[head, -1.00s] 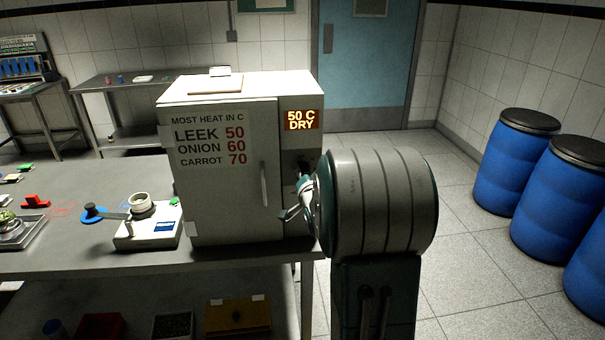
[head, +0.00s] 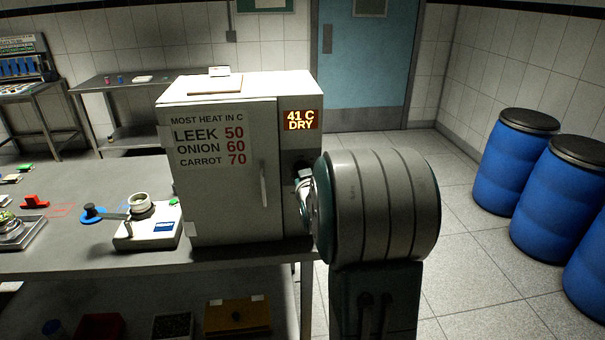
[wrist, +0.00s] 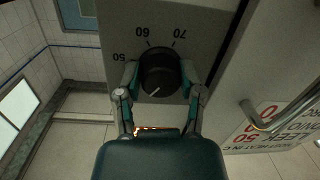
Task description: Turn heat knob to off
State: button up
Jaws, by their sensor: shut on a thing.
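The heat knob (wrist: 160,62) is a round black dial on the grey cabinet front, with the marks 50, 60 and 70 around it in the wrist view. Its small white pointer line is at the lower left in that view, away from those numbers. My gripper (wrist: 160,76) has one finger on each side of the knob and is shut on it. In the head view my wrist and arm hide most of the gripper and knob. The drying cabinet (head: 235,205) has a lit display (head: 300,120) reading 41 C DRY.
The cabinet door handle (head: 263,184) stands out left of my gripper; it also shows in the wrist view (wrist: 262,118). A white device (head: 148,240) sits on the steel table (head: 75,190). Blue barrels (head: 515,165) stand at right, with free floor between.

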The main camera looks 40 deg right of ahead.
jog(key=n, duration=0.6)
jog(key=shift+f+g+h, duration=0.3)
jog(key=shift+h, duration=0.1)
jog(key=shift+n, duration=0.3)
jog(key=o, duration=1.2)
jog(key=shift+c, duration=0.2)
jog(key=shift+r, duration=0.1)
jog(key=shift+r, duration=0.1)
jog(key=v, duration=1.2)
